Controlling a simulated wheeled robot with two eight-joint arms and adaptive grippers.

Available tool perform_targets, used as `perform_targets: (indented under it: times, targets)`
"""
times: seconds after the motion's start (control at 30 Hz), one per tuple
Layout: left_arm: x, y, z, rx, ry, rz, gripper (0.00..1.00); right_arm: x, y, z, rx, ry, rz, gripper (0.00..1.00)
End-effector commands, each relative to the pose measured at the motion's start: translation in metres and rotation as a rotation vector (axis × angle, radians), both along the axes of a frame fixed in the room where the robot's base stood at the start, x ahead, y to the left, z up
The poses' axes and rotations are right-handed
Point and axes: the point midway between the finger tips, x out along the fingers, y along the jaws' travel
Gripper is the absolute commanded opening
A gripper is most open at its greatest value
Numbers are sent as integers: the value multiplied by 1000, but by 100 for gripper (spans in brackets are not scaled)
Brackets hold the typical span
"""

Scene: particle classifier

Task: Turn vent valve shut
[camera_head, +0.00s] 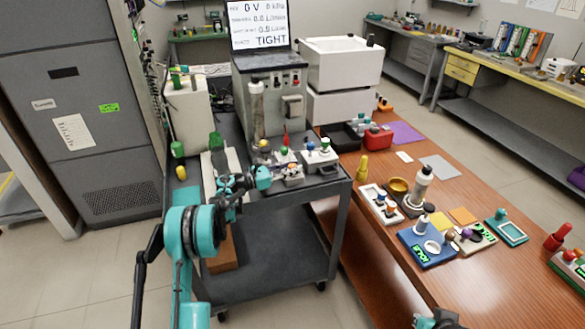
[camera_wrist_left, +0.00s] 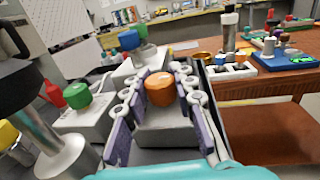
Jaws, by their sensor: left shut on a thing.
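An orange knob (camera_wrist_left: 160,88) on a grey block sits between the fingers of my left gripper (camera_wrist_left: 162,105) in the left wrist view. The knob also shows small in the head view (camera_head: 292,167), on the dark cart. My left gripper (camera_head: 279,174) reaches it from the left and is shut on it; the purple pads flank the knob and its block. I cannot read a label naming the vent valve. Part of my right gripper (camera_head: 440,319) shows at the bottom edge of the head view; its fingers are unclear.
A green knob (camera_wrist_left: 77,95), a red one (camera_wrist_left: 52,95) and a blue-topped valve (camera_head: 309,146) stand close to the gripper. A screen (camera_head: 258,25) reading "TIGHT" stands behind. The wooden bench (camera_head: 375,270) at right holds several small parts.

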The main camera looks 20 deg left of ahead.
Motion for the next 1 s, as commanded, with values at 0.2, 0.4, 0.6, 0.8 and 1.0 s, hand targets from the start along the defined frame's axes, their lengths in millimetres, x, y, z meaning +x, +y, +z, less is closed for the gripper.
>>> perform_targets:
  times: [0.2, 0.4, 0.6, 0.8, 1.0]
  targets:
    - [0, 0, 0, 0, 0, 1, 48, 0, 0, 0, 0, 0, 0, 0]
    - [0, 0, 0, 0, 0, 1, 48, 0, 0, 0, 0, 0, 0, 0]
    - [-8, 10, 0, 0, 0, 4, 48, 0, 0, 0, 0, 0, 0, 0]
    - [-36, 41, 0, 0, 0, 5, 48, 0, 0, 0, 0, 0, 0, 0]
    - [-63, 71, 0, 0, 0, 4, 48, 0, 0, 0, 0, 0, 0, 0]
